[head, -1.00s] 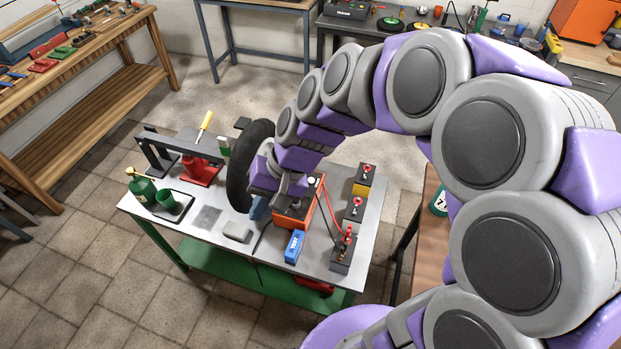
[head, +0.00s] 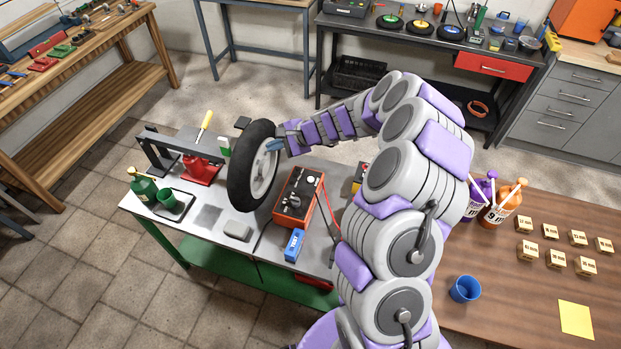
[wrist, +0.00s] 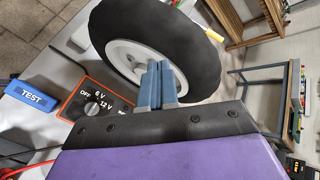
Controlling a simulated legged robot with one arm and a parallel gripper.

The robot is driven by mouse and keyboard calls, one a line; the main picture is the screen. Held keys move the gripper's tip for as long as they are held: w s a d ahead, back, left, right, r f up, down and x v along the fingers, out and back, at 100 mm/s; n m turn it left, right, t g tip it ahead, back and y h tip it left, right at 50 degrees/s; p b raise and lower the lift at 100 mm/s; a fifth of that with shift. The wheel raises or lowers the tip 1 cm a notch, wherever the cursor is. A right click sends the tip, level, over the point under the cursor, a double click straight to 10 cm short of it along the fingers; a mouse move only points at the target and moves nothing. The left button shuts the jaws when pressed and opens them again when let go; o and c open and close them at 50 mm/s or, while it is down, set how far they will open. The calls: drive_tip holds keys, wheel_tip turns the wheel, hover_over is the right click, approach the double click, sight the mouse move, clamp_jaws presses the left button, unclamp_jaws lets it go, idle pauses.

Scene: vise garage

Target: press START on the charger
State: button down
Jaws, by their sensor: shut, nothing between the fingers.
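The charger (head: 297,196) is an orange box with a dark top panel, standing on the metal-topped bench. No START lettering is readable. My gripper (head: 274,145) is shut and empty, beyond and above the charger, in front of the wheel; its blue-grey fingers (wrist: 160,80) overlap the wheel in the wrist view.
The upright black-tyred wheel (head: 240,165) stands left of the charger, close to my fingers. A blue TEST box (head: 294,245) sits at the charger's near side. A grey block (head: 238,230) lies farther left. Batteries right of the charger are mostly hidden by my arm.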

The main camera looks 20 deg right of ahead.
sight(312, 181)
drive_tip(key=w+d+f+m+h, duration=0.1)
drive_tip(key=d+f+m, duration=0.1)
drive_tip(key=d+f, duration=0.4)
drive_tip(key=w+d+f+m+t+h, duration=0.1)
drive_tip(key=w+d+f+m+h, duration=0.1)
drive_tip(key=d+f, duration=0.4)
drive_tip(key=shift+d+m+p, duration=0.3)
drive_tip(key=shift+m, duration=0.5)
drive_tip(key=shift+s+f, duration=0.1)
drive_tip(key=shift+f, duration=0.15)
wheel_tip(312, 181, down, 9)
drive_tip(key=b, duration=0.6)
drive_tip(key=shift+r, duration=0.2)
idle(0.5)
drive_tip(key=shift+f+b, duration=0.35)
drive_tip(key=shift+b, duration=0.2)
drive_tip(key=shift+f+b, duration=0.4)
idle(0.5)
drive_tip(key=shift+r, duration=0.1)
drive_tip(key=shift+a+r+p, duration=0.1)
drive_tip(key=shift+r+p, duration=0.45)
drive_tip(key=shift+r, duration=0.2)
